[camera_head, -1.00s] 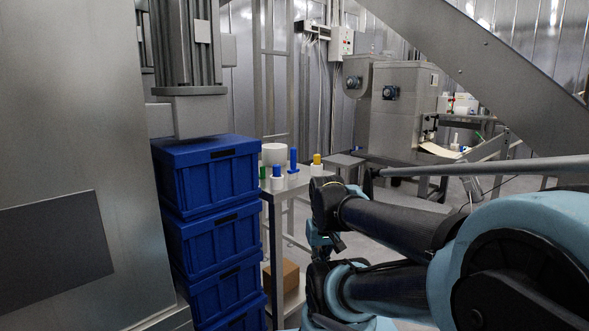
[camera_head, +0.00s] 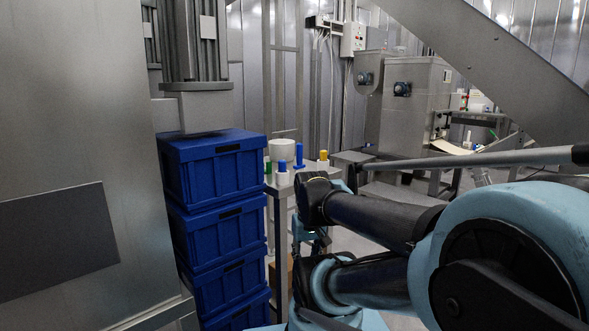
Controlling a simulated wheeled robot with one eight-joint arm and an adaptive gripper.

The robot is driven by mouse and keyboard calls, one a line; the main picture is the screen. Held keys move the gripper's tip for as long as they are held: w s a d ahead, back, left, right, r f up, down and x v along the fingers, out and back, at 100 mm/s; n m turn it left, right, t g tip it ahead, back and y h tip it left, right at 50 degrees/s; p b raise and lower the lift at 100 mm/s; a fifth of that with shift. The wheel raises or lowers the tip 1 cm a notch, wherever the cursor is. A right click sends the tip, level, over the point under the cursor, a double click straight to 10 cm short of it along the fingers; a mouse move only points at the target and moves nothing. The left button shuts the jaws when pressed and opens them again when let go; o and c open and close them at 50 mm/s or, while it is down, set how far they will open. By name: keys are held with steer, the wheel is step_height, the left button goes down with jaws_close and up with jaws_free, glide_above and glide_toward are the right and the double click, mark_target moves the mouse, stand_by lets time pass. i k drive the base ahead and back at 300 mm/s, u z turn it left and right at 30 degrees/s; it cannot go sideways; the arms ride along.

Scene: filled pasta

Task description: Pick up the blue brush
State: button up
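Two blue upright pieces stand on a small grey table beyond the blue crates: a taller one (camera_head: 299,155) at the back and a shorter one (camera_head: 282,166) with a white lower part in front. Either could be the blue brush; they are too small to tell bristles or handle. My arm crosses the right and lower middle of the view. Its dark links hide the right part of the table. I cannot make out my gripper's fingers.
A white tub (camera_head: 281,149), a green-topped item (camera_head: 267,165) and a yellow-topped item (camera_head: 323,156) stand near the blue pieces. Stacked blue crates (camera_head: 215,182) stand left of the table. A large grey cabinet (camera_head: 70,120) fills the left side. Machines (camera_head: 415,100) stand behind.

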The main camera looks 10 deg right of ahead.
mark_target(300, 167)
steer(key=i, duration=0.35)
steer(key=z, duration=0.75)
